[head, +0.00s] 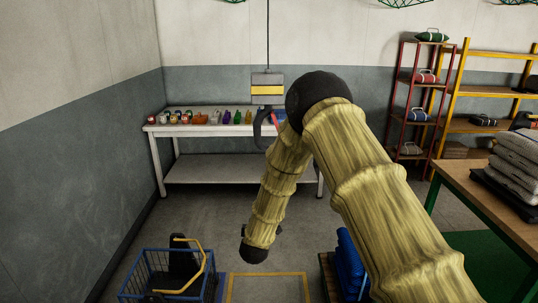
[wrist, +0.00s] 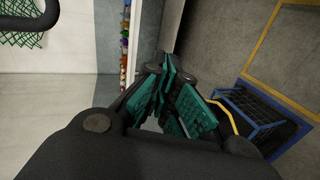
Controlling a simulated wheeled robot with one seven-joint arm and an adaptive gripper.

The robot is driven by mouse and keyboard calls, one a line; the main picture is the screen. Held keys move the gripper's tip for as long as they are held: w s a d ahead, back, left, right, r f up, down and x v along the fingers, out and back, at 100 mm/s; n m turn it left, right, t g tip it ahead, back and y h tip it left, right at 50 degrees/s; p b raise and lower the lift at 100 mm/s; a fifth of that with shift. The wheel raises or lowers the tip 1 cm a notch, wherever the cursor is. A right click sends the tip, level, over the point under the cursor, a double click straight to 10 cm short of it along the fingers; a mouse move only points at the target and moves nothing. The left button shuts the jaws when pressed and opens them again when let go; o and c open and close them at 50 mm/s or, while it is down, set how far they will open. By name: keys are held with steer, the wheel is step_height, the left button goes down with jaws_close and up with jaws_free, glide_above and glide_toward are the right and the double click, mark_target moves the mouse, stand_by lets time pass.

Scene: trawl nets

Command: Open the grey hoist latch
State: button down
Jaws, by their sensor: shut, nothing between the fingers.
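The hoist hangs on a cable in the head view, with a grey and yellow block (head: 268,84) and a dark hook (head: 261,131) below it. I cannot make out the grey latch. My gripper shows in the wrist view (wrist: 172,88), its green-padded fingers shut and empty. It is hidden or unclear in the head view, where my arm bends down in front of the hoist. A dark curved bar (wrist: 35,25) is at the wrist view's upper left; I cannot tell whether it is the hook.
A white bench (head: 185,130) with several small coloured items stands behind the hoist. A blue basket (head: 165,273) is at lower left, beside a yellow floor outline (head: 268,274). A wooden table (head: 490,200) and a red rack (head: 405,105) stand on the right.

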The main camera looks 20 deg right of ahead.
steer(key=w+r+n+t+h, duration=0.1)
steer(key=w+r, duration=0.2)
steer(key=r, duration=0.4)
steer(key=w+d+r+n+t+h, duration=0.1)
steer(key=w+r, duration=0.3)
steer(key=r, duration=0.4)
steer(key=w+r+h, duration=0.3)
steer(key=w+r, duration=0.1)
steer(key=r, duration=0.4)
steer(key=shift+w+d+n+t+b, duration=0.2)
steer(key=shift+n+t+b, duration=0.1)
steer(key=shift+n+t, duration=0.1)
steer(key=shift+r, duration=0.1)
steer(key=w+d+r+p, duration=0.2)
steer(key=w+d+p, duration=0.3)
steer(key=w+d, duration=0.2)
steer(key=shift+w+d, duration=0.3)
steer(key=shift+d, duration=0.45)
